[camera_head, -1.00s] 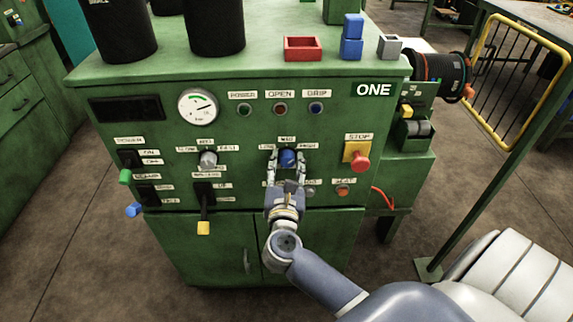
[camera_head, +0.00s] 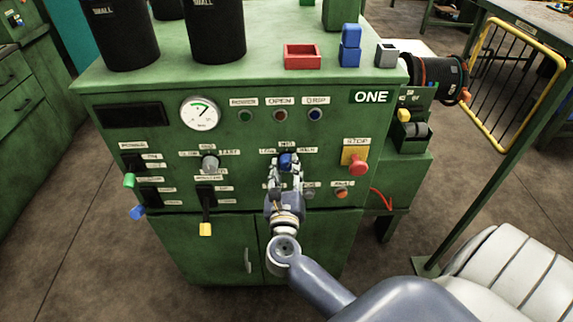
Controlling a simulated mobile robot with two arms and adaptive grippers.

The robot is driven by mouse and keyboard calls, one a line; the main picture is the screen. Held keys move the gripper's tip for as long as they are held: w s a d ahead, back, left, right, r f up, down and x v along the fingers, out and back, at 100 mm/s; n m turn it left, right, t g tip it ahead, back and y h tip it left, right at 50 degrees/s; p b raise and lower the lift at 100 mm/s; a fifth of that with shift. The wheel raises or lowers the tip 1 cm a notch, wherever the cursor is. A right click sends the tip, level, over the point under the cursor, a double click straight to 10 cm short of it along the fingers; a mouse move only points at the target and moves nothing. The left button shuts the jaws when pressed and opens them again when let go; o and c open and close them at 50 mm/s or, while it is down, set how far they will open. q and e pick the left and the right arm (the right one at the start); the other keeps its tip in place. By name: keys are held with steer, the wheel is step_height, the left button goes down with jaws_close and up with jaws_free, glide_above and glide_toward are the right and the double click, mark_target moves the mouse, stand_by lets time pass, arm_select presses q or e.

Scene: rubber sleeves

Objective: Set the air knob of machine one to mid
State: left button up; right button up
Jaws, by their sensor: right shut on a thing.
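Machine one is the green cabinet (camera_head: 240,190) with a white ONE sign (camera_head: 371,97) at the upper right of its front panel. The air knob (camera_head: 286,159) is blue and sits right of the panel's middle, under a MID label, with labels to its left and right. My right gripper (camera_head: 286,167) reaches up from below and is shut on the air knob, its fingers on either side of it. The fingers hide part of the knob, and its pointing direction is hard to make out. The round gauge (camera_head: 201,113) has its needle pointing up and right. My left gripper is out of view.
A red stop button (camera_head: 358,167) on a yellow plate is just right of the knob. A grey knob (camera_head: 210,163) and yellow-tipped lever (camera_head: 205,228) are to the left. An orange button (camera_head: 341,193) is below right. A red tray (camera_head: 302,57) sits on top.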

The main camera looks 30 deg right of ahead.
steer(key=n+p, duration=0.2)
steer(key=n, duration=0.3)
steer(key=shift+p, duration=0.35)
steer(key=shift+n+t, duration=0.3)
steer(key=shift+t, duration=0.1)
steer(key=o, duration=1.1)
steer(key=shift+s+a+f, duration=0.1)
steer(key=shift+s, duration=0.05)
steer(key=v, duration=1.1)
steer(key=shift+s+a, duration=0.2)
steer(key=shift+s, duration=0.1)
